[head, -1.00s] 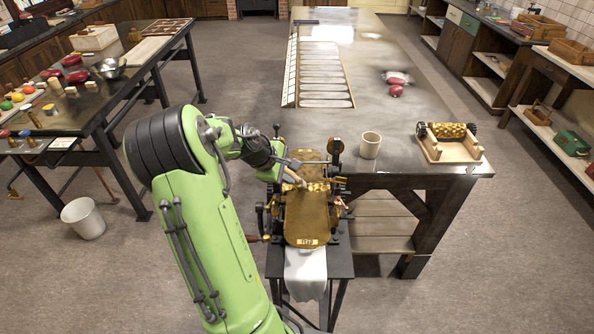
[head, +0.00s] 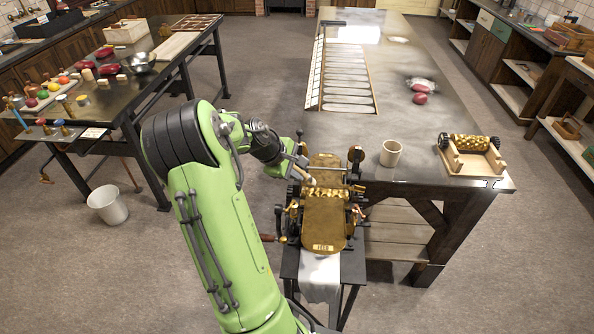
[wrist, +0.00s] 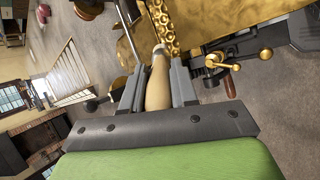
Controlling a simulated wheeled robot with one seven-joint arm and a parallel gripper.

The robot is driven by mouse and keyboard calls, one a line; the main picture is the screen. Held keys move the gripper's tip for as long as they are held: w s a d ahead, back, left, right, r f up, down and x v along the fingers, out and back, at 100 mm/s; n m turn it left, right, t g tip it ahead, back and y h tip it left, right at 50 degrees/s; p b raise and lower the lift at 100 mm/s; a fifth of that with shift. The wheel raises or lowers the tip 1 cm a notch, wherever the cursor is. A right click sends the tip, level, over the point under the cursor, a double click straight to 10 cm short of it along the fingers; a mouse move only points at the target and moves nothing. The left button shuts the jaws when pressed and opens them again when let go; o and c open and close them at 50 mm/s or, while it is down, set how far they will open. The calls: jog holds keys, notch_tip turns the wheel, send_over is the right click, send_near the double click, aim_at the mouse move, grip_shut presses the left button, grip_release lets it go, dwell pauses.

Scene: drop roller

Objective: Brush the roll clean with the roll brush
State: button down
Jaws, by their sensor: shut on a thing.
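My gripper (wrist: 159,90) is shut on the pale wooden handle of the roll brush (wrist: 157,88), in the wrist view. The brush's far end reaches the brass roll (wrist: 163,25), whose surface has round hollows. I cannot tell whether the bristles touch it. In the head view, the roll (head: 326,193) sits across the drop roller machine (head: 325,222), between brass plates. My gripper (head: 300,178) is at the machine's upper left, with the brush mostly hidden beside it.
A cream cup (head: 391,153) and a spare roll (head: 469,143) in a wooden cradle (head: 470,168) stand on the large table (head: 400,100). A white cloth (head: 319,277) hangs below the machine. A bucket (head: 107,205) stands on the floor at left.

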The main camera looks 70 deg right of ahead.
notch_tip(320, 180, up, 3)
jog(key=shift+r+p, duration=0.2)
jog(key=shift+p, duration=0.4)
jog(key=shift+f, duration=0.1)
jog(key=shift+r, duration=1.5)
jog(key=shift+s+d, duration=0.1)
